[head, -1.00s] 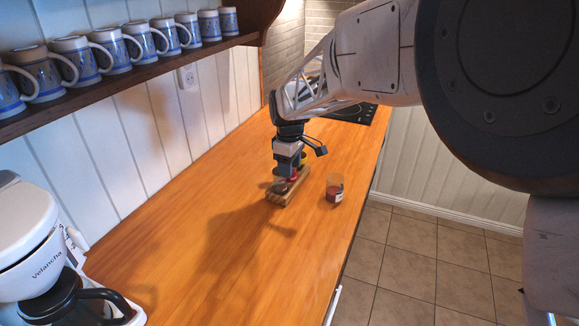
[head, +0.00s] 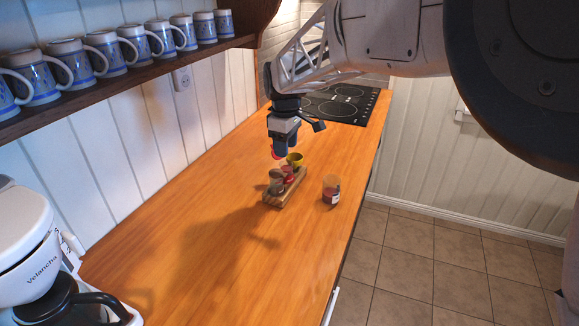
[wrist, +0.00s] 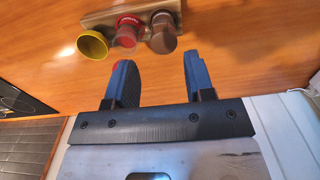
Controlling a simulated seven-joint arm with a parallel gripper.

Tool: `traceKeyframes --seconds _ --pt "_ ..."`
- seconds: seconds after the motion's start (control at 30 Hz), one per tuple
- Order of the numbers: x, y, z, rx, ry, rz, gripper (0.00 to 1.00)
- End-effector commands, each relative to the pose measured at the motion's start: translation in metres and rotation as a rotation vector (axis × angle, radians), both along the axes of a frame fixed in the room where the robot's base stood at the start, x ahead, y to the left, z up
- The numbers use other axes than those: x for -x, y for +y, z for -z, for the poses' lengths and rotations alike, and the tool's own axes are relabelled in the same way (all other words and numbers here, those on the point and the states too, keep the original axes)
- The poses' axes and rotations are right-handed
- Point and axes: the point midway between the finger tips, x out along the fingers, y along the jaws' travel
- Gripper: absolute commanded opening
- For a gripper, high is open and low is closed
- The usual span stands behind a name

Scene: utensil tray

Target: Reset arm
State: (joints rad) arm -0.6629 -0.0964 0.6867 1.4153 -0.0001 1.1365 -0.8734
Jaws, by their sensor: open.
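My gripper (head: 279,154) is open and empty, raised above the wooden counter. In the wrist view its two blue fingers (wrist: 158,80) are spread apart with nothing between them. A small wooden tray (head: 288,198) on the counter holds a yellow cup (head: 295,159), a red item (head: 287,174) and a greyish-brown cup (head: 276,183) in a row. The wrist view also shows the yellow cup (wrist: 92,44), the red item (wrist: 127,32) and the brown cup (wrist: 162,34) beyond the fingertips, apart from them.
A glass jar with dark red contents (head: 331,190) stands right of the tray. A black cooktop (head: 340,104) lies at the far end. A white coffee maker (head: 28,250) is at the near left. Mugs (head: 110,52) line a wall shelf. The counter (head: 220,240) is otherwise largely clear.

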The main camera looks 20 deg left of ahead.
Motion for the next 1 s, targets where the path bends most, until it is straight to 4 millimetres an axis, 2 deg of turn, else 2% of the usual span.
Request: traceKeyframes --seconds 0.33,0.47,0.53,0.67,0.87,1.0 --pt "0.0 -0.002 -0.001 -0.001 -0.001 0.005 0.49" --pt "0.0 -0.016 -0.007 -0.004 -0.005 0.033 0.49" --pt "0.001 -0.029 -0.013 -0.008 -0.01 0.064 0.49" --pt "0.005 -0.067 -0.027 -0.015 -0.021 0.15 0.49" --pt "0.023 -0.148 -0.05 -0.032 -0.043 0.342 0.49" --pt "0.044 -0.206 -0.063 -0.045 -0.06 0.487 0.49"
